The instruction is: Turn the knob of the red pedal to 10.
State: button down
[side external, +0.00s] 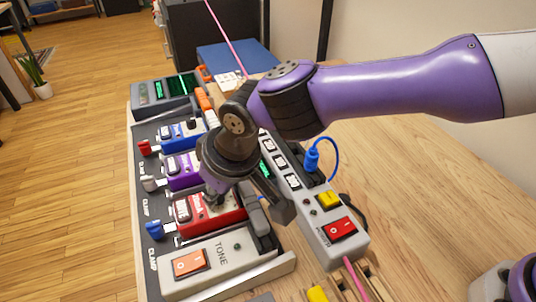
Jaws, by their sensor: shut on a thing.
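The red pedal (187,227) sits on the pedal board, between the purple pedal (184,172) and the grey TONE pedal (214,256). My gripper (216,198) reaches down over the red pedal's top. Its fingers are closed on the knob of the red pedal, which is mostly hidden behind them. I cannot read the knob's setting or its scale from here.
A blue pedal (176,142) stands farther back. Clamps with red, white and blue ends (154,230) line the board's left edge. A power strip (336,238) with a blue plug (312,160) and red switch stands to the right. Bare wooden table (440,220) lies at right.

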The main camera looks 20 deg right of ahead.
jog(key=shift+a+m+h, duration=0.1)
jog(key=shift+m+h, duration=0.4)
jog(key=shift+m, duration=0.7)
jog(key=c, duration=1)
grip_release()
jog(key=shift+c, duration=0.2)
